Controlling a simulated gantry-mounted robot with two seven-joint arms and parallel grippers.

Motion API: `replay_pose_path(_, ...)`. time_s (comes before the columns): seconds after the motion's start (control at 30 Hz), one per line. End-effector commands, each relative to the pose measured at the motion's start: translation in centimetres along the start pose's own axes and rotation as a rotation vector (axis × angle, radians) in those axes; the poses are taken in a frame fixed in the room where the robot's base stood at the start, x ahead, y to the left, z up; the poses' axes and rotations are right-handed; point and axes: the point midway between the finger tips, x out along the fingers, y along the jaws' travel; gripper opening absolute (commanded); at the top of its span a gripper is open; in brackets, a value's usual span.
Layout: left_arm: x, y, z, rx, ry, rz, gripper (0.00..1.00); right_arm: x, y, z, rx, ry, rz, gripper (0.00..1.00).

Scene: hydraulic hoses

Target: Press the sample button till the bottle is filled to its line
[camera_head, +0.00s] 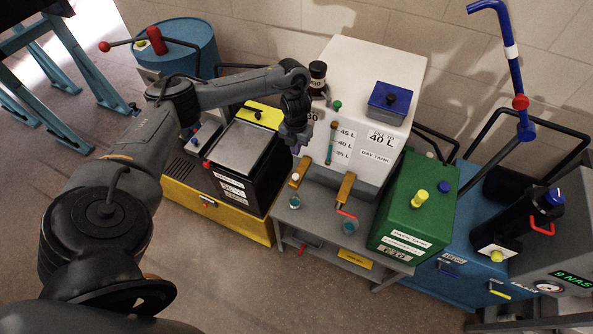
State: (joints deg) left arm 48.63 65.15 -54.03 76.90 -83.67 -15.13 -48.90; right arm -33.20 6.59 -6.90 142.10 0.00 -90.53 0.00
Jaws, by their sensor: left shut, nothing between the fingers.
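My left gripper (296,144) is shut and empty, pointing down in front of the left side of the white day tank (395,93). Two brass taps are on the tank's lower front, a left tap (301,168) and a right tap (346,186). A small clear cup with teal contents (294,202) sits below the left tap, and another (349,228) below the right one. I cannot tell which is the sample bottle, nor see a fill line. No button is clearly labelled sample; a yellow knob (497,256) shows at the far right. My right gripper is out of view.
A green container (418,205) stands right of the taps. Further right are a blue unit (455,245) and a grey box with a "9 NAS" display (571,278). A black box on a yellow base (205,200) stands left. A blue drum (185,45) is behind my arm.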

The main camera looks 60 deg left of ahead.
Motion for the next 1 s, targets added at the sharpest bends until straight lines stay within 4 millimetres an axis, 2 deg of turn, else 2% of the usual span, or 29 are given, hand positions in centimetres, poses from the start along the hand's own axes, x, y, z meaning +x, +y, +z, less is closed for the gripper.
replay_pose_path(0.3, 0.2, -0.1, 0.0, 0.001, 0.000, 0.000, 0.00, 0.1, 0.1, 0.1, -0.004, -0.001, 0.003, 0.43)
replay_pose_path(0.47, 1.3, -0.1, -0.1, 0.000, 0.002, 0.000, 0.00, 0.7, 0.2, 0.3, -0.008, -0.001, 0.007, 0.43)
replay_pose_path(0.73, 5.7, -0.1, -0.2, 0.000, 0.005, -0.001, 0.00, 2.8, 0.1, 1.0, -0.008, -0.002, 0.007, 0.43)
replay_pose_path(1.0, 10.0, -0.1, -0.2, -0.001, 0.004, 0.000, 0.00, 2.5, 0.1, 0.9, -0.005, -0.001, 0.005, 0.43)
